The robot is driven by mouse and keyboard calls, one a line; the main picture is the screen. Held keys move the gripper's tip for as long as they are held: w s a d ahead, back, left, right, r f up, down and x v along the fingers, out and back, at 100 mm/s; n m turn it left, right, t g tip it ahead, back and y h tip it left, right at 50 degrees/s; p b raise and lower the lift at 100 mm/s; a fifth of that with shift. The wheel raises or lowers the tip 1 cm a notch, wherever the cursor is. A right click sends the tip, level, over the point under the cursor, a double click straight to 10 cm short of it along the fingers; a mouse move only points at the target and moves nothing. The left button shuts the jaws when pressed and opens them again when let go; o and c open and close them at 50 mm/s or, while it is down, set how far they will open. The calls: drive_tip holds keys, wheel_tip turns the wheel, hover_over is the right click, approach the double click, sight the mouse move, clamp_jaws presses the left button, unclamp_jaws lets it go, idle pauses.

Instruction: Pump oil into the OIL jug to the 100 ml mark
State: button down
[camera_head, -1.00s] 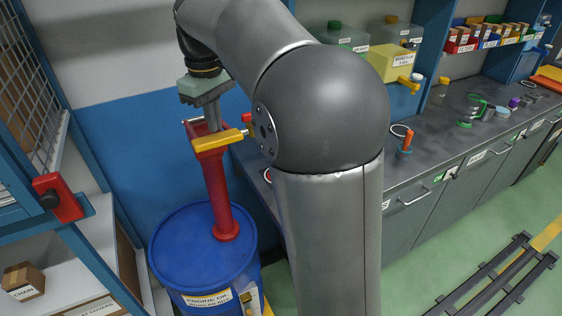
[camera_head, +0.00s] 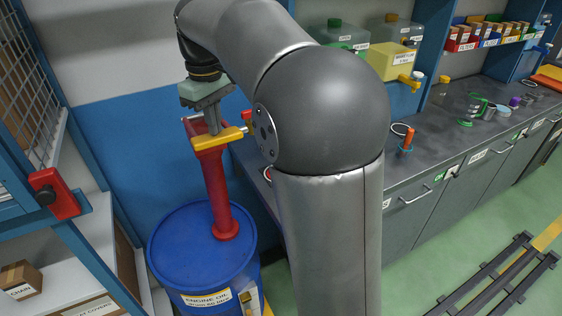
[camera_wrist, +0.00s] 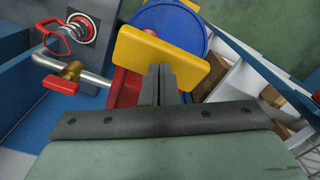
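The red pump (camera_head: 217,190) stands upright on the blue oil drum (camera_head: 185,250), which is labelled ENGINE OIL. Its yellow handle (camera_head: 204,143) is at the top; it also shows in the wrist view (camera_wrist: 192,65). My gripper (camera_head: 214,131) points down at the handle. In the wrist view its fingers (camera_wrist: 159,68) are together over the yellow handle; I cannot tell whether they touch it. A metal spout with a red tap lever (camera_wrist: 60,84) shows at left.
The grey bench (camera_head: 440,140) at right holds a green-handled jug (camera_head: 478,107), small cups and an orange-handled tool (camera_head: 407,142). Labelled tanks stand on the shelf behind. A blue shelf frame with a red latch (camera_head: 55,194) is close at left. My arm hides part of the bench.

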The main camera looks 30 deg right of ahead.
drive_tip(key=shift+f+b, duration=2.9)
drive_tip(key=shift+f, duration=1.65)
wheel_tip(320, 180, up, 11)
drive_tip(key=p, duration=1)
drive_tip(key=shift+f, duration=0.15)
drive_tip(key=shift+f+b, duration=3.8)
drive_tip(key=shift+f, duration=1.6)
wheel_tip(320, 180, up, 11)
drive_tip(key=p, duration=0.9)
